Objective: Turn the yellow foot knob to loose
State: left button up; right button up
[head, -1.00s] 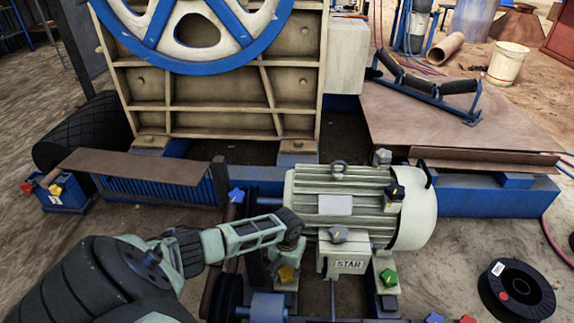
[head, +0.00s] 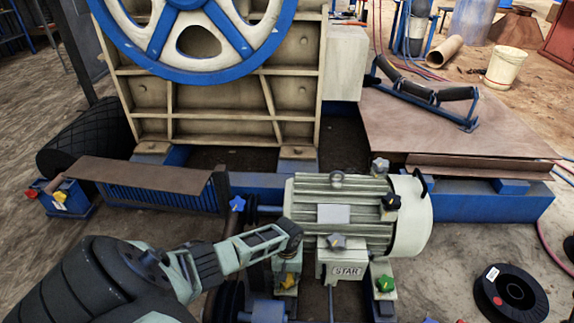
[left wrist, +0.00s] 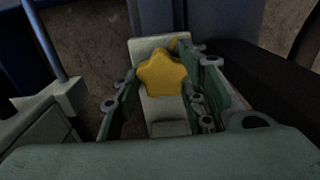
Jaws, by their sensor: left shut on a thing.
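The yellow star-shaped foot knob (head: 288,281) sits at the left front foot of the pale green electric motor (head: 345,193). In the left wrist view the knob (left wrist: 162,74) is large, between the two green fingers of my left gripper (left wrist: 166,84). The fingers are closed in on it from both sides, and the gripper is shut on it. In the head view my left arm reaches in from the lower left and its end is over this foot; the fingers are hard to make out there. My right gripper is not in view.
A green knob (head: 385,284) is on the right front foot. The crusher (head: 220,100) rises behind. A black spool (head: 511,295) lies at the right.

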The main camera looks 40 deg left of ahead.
aim_at(288, 278)
pick_arm(q)
jog(key=shift+w+d+r, duration=0.1)
jog(key=shift+w+d, duration=0.15)
jog(key=shift+d, duration=0.05)
jog(key=o, duration=1.1)
jog(key=shift+a, duration=0.1)
jog(key=shift+s, duration=0.15)
notch_tip(288, 278, up, 12)
jog(key=shift+o, duration=0.2)
